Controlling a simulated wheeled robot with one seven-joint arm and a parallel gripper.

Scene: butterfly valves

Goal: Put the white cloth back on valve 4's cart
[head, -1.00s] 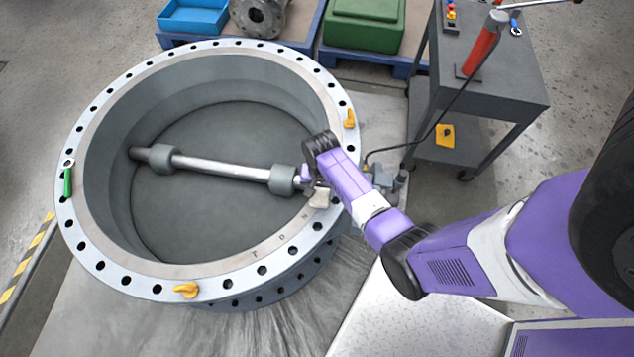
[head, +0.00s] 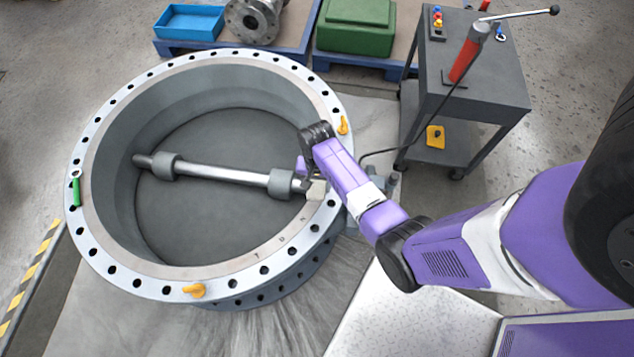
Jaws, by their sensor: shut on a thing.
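The large grey valve ring (head: 95,240) lies open side up on the left, with a shaft (head: 220,172) across its bore. My gripper (head: 311,185) is over the ring's inner right edge, by the shaft's right end. It is shut on a small off-white piece, which looks like the white cloth (head: 317,191). My wrist hides part of the grip, and I cannot tell whether the cloth touches the rim. A dark grey cart (head: 497,92) stands at the upper right, beyond my arm. No valve number is readable on it.
The cart carries a red hand pump (head: 467,55) with a long lever; its hose runs to the valve. A yellow item (head: 435,136) is on its lower shelf. Pallets stand behind.

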